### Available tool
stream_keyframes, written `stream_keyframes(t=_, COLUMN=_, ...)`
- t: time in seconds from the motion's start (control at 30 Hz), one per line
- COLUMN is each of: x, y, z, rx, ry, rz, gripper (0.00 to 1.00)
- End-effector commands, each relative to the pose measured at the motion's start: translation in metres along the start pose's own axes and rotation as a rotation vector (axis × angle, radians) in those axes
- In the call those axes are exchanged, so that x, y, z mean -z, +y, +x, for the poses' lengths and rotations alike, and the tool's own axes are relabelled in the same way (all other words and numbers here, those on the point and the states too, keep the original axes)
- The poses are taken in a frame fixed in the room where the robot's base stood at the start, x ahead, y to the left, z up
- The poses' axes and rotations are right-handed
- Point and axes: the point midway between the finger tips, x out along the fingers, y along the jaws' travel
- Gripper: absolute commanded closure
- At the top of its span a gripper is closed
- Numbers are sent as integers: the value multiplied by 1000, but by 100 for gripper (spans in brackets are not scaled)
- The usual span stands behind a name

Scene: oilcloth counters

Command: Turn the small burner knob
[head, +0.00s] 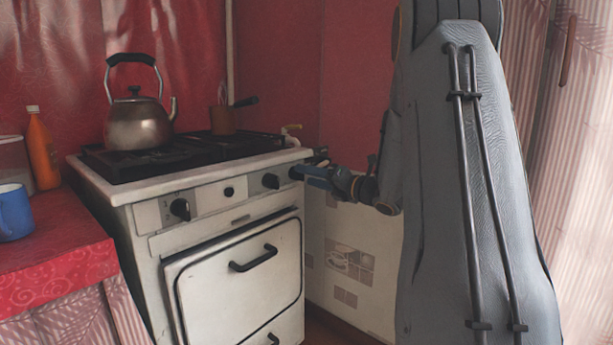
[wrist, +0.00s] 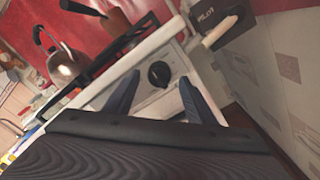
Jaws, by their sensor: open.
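The white stove (head: 225,247) has a front panel with a round black knob (head: 180,209) at the left, a smaller black dial (head: 229,192) in the middle and a round black knob (head: 271,181) at the right. No readable marking tells which is the small burner's. My gripper (head: 297,173) is at the panel's right end, just right of the right knob. In the wrist view my gripper (wrist: 159,84) is open. A black knob (wrist: 158,74) shows between and beyond its fingertips, seemingly untouched. Nothing is held.
A metal kettle (head: 139,122) and a small brown pot (head: 222,120) stand on the stove top. The oven door handle (head: 254,258) juts out below the panel. A dark box marked PILOT (wrist: 213,22) is at the right. A blue mug (head: 15,212) and orange bottle (head: 41,150) are at left.

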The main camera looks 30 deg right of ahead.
Motion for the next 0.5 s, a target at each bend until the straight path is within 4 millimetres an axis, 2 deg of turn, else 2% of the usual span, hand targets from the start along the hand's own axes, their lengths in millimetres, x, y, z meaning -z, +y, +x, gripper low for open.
stream_keyframes(t=0.2, x=-1, y=1, z=-38, rx=3, ry=-1, rz=1, gripper=50)
stream_keyframes(t=0.33, x=-1, y=0, z=-53, rx=2, ry=-1, rz=1, gripper=50)
stream_keyframes(t=0.5, x=0, y=1, z=-60, rx=0, ry=1, rz=0, gripper=50)
